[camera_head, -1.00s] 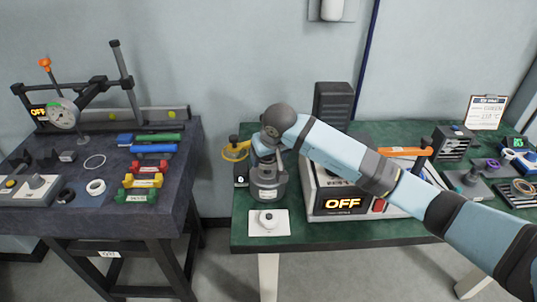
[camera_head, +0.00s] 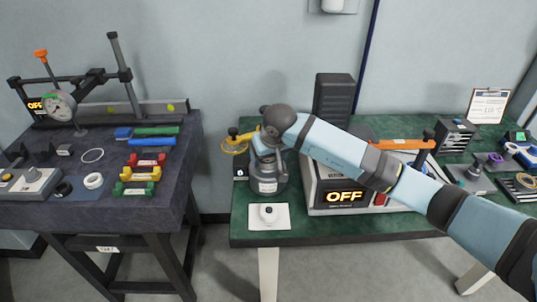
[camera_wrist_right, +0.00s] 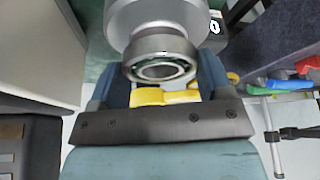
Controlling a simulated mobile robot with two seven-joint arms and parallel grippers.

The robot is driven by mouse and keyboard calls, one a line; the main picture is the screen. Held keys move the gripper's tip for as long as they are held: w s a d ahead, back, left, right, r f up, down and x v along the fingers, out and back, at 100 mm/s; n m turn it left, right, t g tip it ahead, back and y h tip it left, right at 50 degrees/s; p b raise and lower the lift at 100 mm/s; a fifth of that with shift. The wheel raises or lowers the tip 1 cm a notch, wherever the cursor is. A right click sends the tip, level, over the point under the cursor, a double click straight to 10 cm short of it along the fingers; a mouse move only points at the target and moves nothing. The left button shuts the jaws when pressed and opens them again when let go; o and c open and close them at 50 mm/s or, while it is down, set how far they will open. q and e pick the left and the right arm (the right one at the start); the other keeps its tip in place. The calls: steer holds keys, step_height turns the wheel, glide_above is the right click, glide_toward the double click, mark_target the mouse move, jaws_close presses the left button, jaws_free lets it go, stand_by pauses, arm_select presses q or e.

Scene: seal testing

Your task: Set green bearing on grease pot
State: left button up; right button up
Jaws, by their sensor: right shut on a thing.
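The green bearing (camera_wrist_right: 160,57), a metal ring with green inside, sits between the fingers of my right gripper (camera_wrist_right: 158,74), which is shut on it. In the head view my right gripper (camera_head: 265,157) points down over the left part of the green bench and the bearing cannot be made out. A grey cylinder with a pale label (camera_head: 267,186), apparently the grease pot, stands right below the gripper. It appears close behind the bearing in the wrist view (camera_wrist_right: 158,14); I cannot tell whether they touch. My left gripper is not in view.
A heater showing OFF (camera_head: 345,197) stands close to the right. A small black unit (camera_head: 240,172) and a yellow ring (camera_head: 235,147) are on the left. A dark table (camera_head: 115,215) with tools stands further left.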

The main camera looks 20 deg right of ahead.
steer(key=shift+f+b, duration=0.55)
stand_by(0.4)
steer(key=o, duration=1.1)
steer(key=shift+r+p, duration=0.95)
steer(key=shift+r, duration=1)
step_height(320, 180, up, 4)
steer(key=shift+r+p, duration=0.1)
steer(key=shift+p, duration=0.75)
